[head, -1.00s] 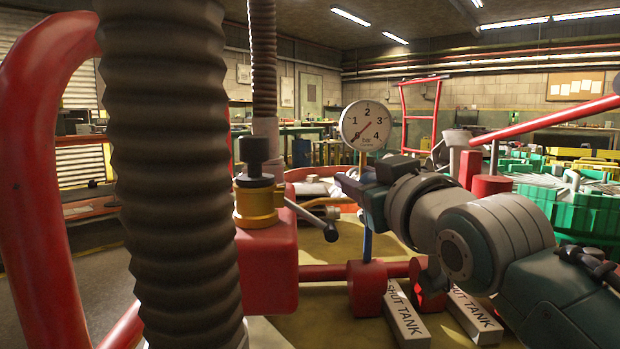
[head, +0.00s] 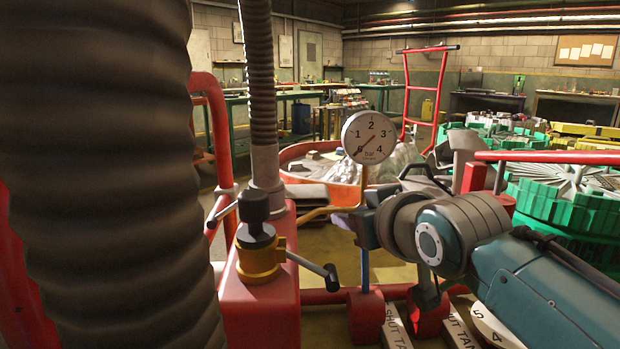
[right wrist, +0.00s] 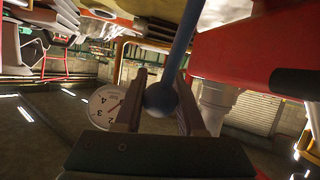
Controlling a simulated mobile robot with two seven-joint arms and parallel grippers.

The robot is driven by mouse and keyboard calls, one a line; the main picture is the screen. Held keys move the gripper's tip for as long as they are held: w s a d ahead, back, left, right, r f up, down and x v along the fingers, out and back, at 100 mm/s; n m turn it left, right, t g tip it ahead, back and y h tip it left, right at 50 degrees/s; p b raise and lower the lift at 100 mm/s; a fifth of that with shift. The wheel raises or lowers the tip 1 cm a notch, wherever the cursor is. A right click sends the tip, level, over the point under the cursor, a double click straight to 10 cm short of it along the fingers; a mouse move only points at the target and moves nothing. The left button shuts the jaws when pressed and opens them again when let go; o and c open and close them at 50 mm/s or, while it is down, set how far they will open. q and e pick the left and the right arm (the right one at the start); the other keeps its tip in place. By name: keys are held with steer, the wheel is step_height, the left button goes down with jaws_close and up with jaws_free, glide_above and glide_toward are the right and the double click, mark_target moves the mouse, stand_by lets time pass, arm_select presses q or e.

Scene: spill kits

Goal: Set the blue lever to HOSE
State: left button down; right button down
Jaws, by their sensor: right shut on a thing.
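The blue lever (head: 365,270) stands about upright from a red block on the red pipe in the head view. Its top is hidden behind my right gripper (head: 367,228). In the right wrist view, the lever's round blue knob (right wrist: 160,97) lies between the two fingers of my right gripper (right wrist: 157,108), which is shut on it. I cannot read the word HOSE; my right arm covers part of that area. My left gripper is not in view.
A thick ribbed hose (head: 100,170) fills the left of the head view. A red box with a yellow-collared valve (head: 260,255) and a grey handle stands left of the lever. A round gauge (head: 368,137) is just behind my gripper.

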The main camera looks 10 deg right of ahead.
steer(key=shift+w+d+f+g+b, duration=0.15)
steer(key=shift+w+f+g+b, duration=0.35)
steer(key=shift+w+f, duration=0.5)
steer(key=shift+s+f, duration=0.15)
steer(key=shift+f, duration=0.05)
steer(key=c, duration=0.9)
jaws_free()
steer(key=o, duration=0.4)
steer(key=shift+r, duration=0.15)
steer(key=shift+r, duration=0.1)
